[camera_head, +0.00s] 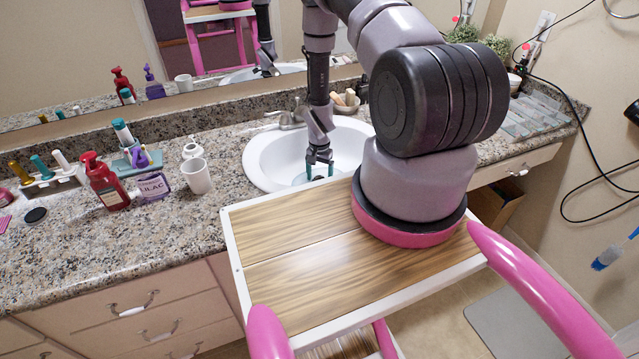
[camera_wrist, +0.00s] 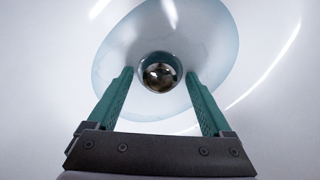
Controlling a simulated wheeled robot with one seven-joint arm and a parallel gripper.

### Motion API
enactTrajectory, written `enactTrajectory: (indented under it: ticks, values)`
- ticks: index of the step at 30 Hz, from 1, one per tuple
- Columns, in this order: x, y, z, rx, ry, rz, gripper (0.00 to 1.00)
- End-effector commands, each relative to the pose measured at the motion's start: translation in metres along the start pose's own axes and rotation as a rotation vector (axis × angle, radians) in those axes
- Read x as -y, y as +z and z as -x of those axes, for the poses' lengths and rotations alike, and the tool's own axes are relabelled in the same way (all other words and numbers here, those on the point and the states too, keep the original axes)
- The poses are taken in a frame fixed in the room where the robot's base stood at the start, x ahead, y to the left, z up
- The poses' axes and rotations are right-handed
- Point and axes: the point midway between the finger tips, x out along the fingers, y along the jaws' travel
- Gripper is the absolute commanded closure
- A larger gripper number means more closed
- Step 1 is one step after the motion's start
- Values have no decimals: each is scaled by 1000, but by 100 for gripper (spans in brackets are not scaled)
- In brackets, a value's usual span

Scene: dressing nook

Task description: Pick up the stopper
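In the wrist view a round, shiny metal stopper (camera_wrist: 160,73) with a dark, mirror-like centre sits at the bottom of the white sink. My gripper (camera_wrist: 160,80) is open, its two teal fingers on either side of the stopper in the picture. I see a gap between each fingertip and the stopper, and cannot tell how far above it the fingers are. In the head view my gripper (camera_head: 319,172) points down into the sink basin (camera_head: 262,160). The stopper cannot be made out there.
A faucet (camera_head: 288,118) stands behind the basin. Left of the sink are a white cup (camera_head: 196,176), a red pump bottle (camera_head: 104,182) and a purple bottle (camera_head: 153,187). A wooden-brush holder (camera_head: 346,103) stands at the sink's back right. The basin around my fingers looks clear.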

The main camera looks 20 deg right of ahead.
Motion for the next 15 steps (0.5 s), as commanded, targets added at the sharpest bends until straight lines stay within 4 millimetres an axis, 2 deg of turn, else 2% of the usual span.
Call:
enactTrajectory:
  ticks: [1, 6, 15]
  values:
    - [0, 0, 0, 0, 0, 0, 37]
    - [0, 0, 0, 0, 0, 0, 100]
    - [0, 0, 2, 0, 0, 0, 100]
